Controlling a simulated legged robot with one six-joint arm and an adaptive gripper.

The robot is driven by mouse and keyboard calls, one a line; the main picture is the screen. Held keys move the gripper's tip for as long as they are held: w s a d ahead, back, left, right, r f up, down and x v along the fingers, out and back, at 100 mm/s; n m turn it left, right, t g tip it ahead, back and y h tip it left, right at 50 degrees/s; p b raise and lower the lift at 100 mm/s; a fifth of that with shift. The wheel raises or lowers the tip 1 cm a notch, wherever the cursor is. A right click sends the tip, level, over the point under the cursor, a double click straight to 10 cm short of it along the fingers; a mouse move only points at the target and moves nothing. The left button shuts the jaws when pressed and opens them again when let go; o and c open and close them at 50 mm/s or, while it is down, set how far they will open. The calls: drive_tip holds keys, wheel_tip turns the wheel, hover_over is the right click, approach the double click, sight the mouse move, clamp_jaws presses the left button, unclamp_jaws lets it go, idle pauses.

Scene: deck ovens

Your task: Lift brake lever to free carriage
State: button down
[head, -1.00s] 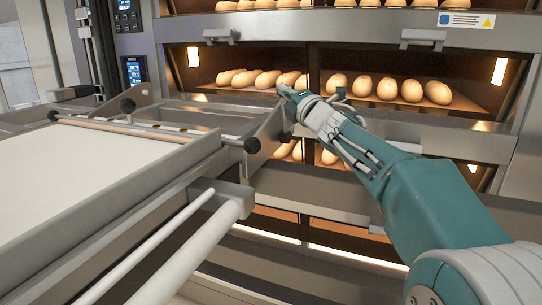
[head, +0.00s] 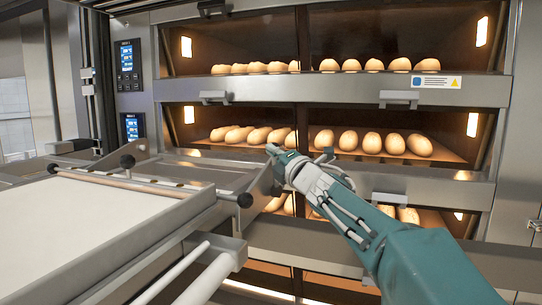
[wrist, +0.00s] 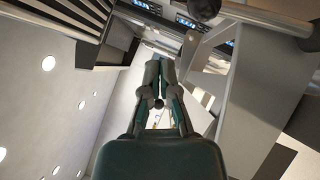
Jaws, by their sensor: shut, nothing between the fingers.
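The loading carriage (head: 150,238) with its cream belt (head: 75,225) fills the lower left of the head view. Black ball knobs show on it: one at the back (head: 127,161), one at its left end (head: 53,168) and one at its near right corner (head: 244,200). I cannot tell which of these, if any, belongs to the brake lever. My gripper (head: 278,152) is beside the carriage's grey angled side plate (head: 262,183), in front of the ovens. In the wrist view my gripper (wrist: 160,66) is shut and empty, with a dark round knob (wrist: 204,8) above it.
Deck ovens with lit chambers and several rows of loaves (head: 370,142) stand behind my arm. Oven door handles (head: 399,98) jut out. Control panels (head: 128,65) are at the back left. A pale rail (head: 205,280) runs along the carriage's near side.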

drive_tip(key=s+d, duration=0.4)
drive_tip(key=s, duration=0.3)
drive_tip(key=shift+s+d, duration=0.15)
drive_tip(key=shift+d, duration=0.2)
drive_tip(key=shift+r, duration=0.1)
